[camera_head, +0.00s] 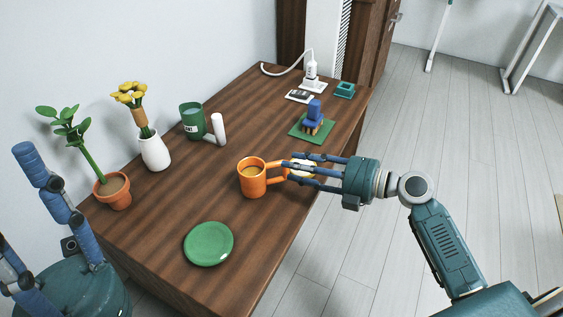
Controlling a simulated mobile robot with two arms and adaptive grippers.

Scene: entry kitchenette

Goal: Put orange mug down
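The orange mug (252,180) is upright at the middle of the brown table's front part, with a dark yellowish inside. Its handle points right, toward my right gripper. My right gripper (291,167) reaches in from the right with its fingertips at the handle. The fingers look spaced apart, and I cannot tell whether they grip the handle. I cannot tell whether the mug's base touches the table. My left gripper (20,205) is at the lower left, off the table's left edge, with its fingers spread and empty.
A green plate (208,244) lies in front of the mug. A yellow-and-white item (302,169) is partly hidden behind my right fingers. A blue chair model (312,117) stands farther back.

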